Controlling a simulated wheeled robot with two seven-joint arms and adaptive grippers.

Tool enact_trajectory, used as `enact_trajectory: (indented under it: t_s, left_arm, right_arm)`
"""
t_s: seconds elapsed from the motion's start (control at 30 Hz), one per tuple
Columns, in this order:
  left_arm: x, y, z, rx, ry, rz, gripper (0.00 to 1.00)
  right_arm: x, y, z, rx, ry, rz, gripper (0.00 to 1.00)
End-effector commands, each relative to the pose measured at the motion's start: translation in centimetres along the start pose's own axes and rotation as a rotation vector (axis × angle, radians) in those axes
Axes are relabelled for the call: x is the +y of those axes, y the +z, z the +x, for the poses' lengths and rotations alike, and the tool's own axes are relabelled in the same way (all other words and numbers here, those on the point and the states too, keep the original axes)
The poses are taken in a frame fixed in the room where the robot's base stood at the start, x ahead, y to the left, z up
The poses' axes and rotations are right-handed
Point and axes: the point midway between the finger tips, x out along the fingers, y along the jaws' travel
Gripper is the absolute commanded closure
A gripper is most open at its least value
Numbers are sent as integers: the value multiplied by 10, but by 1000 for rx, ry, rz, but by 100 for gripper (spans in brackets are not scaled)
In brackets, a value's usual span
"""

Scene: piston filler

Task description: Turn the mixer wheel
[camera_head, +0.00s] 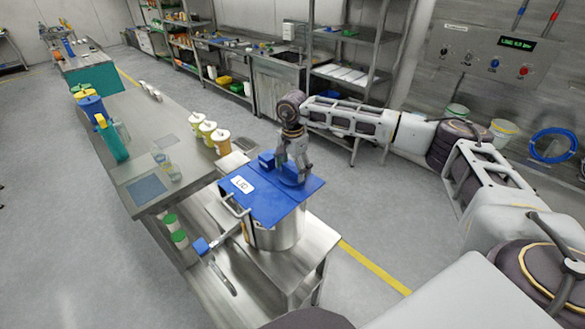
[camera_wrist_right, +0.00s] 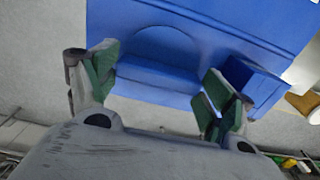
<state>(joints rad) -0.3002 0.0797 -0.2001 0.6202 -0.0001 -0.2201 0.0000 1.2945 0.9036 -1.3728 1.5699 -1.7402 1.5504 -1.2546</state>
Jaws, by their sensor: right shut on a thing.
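The metal mixing pot (camera_head: 276,236) stands on the low metal stand with a flat blue lid (camera_head: 265,207) marked with a white label. The blue mixer wheel (camera_head: 291,181) sits on the lid's far right part, largely hidden under my right gripper (camera_head: 294,176). My right gripper points down from above and is shut on the wheel. In the right wrist view its green-padded fingers (camera_wrist_right: 160,88) lie on either side of a raised blue part of the mixer wheel (camera_wrist_right: 160,75). My left gripper is not in view.
A small blue box (camera_head: 266,159) stands on the lid beside the wheel. A metal handle (camera_head: 234,204) and a blue-ended lever (camera_head: 201,246) are at the pot's left. A long metal table (camera_head: 140,122) with white-lidded jars (camera_head: 208,129) stands left. Floor beyond the stand is clear.

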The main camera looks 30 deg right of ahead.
Motion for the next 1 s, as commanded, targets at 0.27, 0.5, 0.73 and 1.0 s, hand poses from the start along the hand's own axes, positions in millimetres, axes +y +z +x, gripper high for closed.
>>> enact_trajectory:
  t_s: [0.27,0.5,0.73,1.0]
  left_arm:
    - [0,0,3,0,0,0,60]
    - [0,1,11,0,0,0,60]
    - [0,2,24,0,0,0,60]
    - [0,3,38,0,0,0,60]
  right_arm:
    - [0,0,0,0,-2,30,42]
    - [-1,0,1,-1,-2,121,42]
    - [-1,0,2,-1,-3,269,42]
    - [-1,0,2,0,-4,477,42]
